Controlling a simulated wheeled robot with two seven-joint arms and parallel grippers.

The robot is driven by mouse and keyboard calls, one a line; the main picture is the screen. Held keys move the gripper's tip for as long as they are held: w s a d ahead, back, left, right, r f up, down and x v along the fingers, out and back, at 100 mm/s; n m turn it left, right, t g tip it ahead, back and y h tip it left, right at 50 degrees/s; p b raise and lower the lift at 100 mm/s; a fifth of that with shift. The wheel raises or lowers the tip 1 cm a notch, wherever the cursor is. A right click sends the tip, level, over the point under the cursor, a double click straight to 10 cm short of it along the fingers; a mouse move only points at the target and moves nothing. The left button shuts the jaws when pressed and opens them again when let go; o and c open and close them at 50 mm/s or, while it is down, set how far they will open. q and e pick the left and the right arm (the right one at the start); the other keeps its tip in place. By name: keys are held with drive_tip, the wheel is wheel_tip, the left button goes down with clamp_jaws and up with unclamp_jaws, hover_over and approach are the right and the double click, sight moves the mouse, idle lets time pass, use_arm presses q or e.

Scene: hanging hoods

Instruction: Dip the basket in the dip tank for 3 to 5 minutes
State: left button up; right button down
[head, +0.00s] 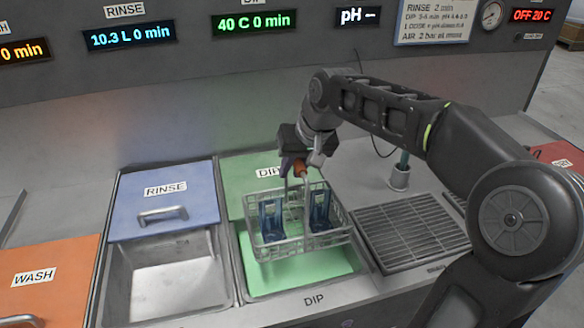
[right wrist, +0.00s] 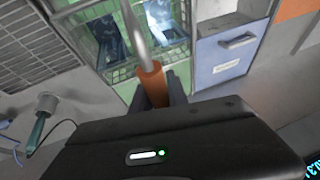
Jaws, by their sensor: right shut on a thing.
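The wire basket (head: 335,239) holds blue parts (head: 272,221) and hangs over the open dip tank (head: 268,304), roughly level. Green liquid (head: 305,283) shows below and in front of it. I cannot tell whether the basket's underside touches the liquid. My right gripper (head: 300,170) is above the basket, shut on its orange handle grip. In the right wrist view the orange grip (right wrist: 152,84) sits between the fingers, with the basket (right wrist: 122,74) beyond. The green dip lid (head: 240,173) stands open behind the basket. My left gripper is not in view.
The dip display (head: 254,22) reads 40 C 0 min. Left of the tank are the open rinse sink (head: 178,280) with its blue lid (head: 165,205) and the orange wash lid (head: 40,280). A drain grate (head: 410,235) and a probe in a cup (head: 399,178) are on the right.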

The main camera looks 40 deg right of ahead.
drive_tip(key=shift+f+b, duration=1.95)
drive_tip(key=shift+f, duration=0.45)
wheel_tip(320, 180, down, 21)
drive_tip(key=b, duration=1.6)
drive_tip(key=shift+f+b, duration=0.2)
drive_tip(key=shift+b, duration=0.15)
drive_tip(key=shift+r, duration=0.1)
idle(1.7)
